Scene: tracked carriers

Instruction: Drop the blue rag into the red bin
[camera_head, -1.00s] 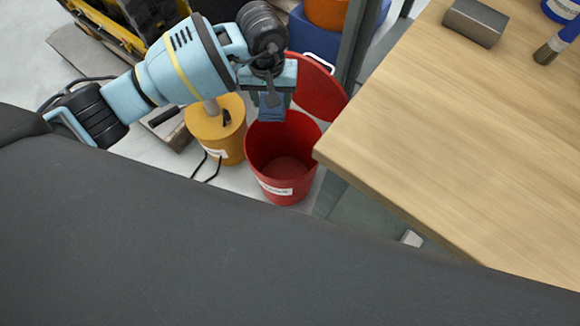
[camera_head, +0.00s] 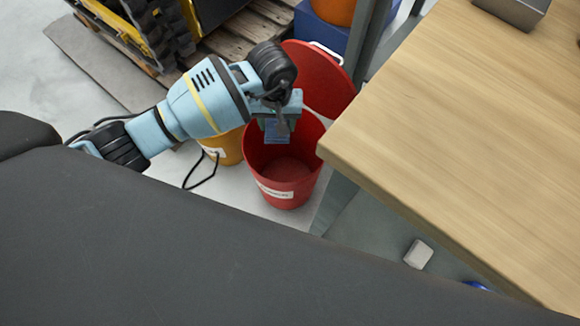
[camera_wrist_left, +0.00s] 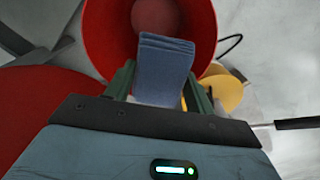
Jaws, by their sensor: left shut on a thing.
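The blue rag (camera_head: 277,131) is folded and held by my left gripper (camera_head: 276,120), which is shut on it. In the head view the rag shows in front of the far part of the mouth of the red bin (camera_head: 285,193). In the left wrist view the rag (camera_wrist_left: 164,70) sits between the two green fingers, and the red bin (camera_wrist_left: 100,30) lies beyond it with its open mouth facing the camera. The bin's floor looks empty where I can see it. My right gripper is not in view.
A red lid (camera_head: 322,75) leans behind the bin. A yellow bucket (camera_head: 228,148) stands left of it, partly behind my arm, with a black cord on the floor. A wooden table (camera_head: 460,130) has its corner close to the bin's right side. A pallet lies behind.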

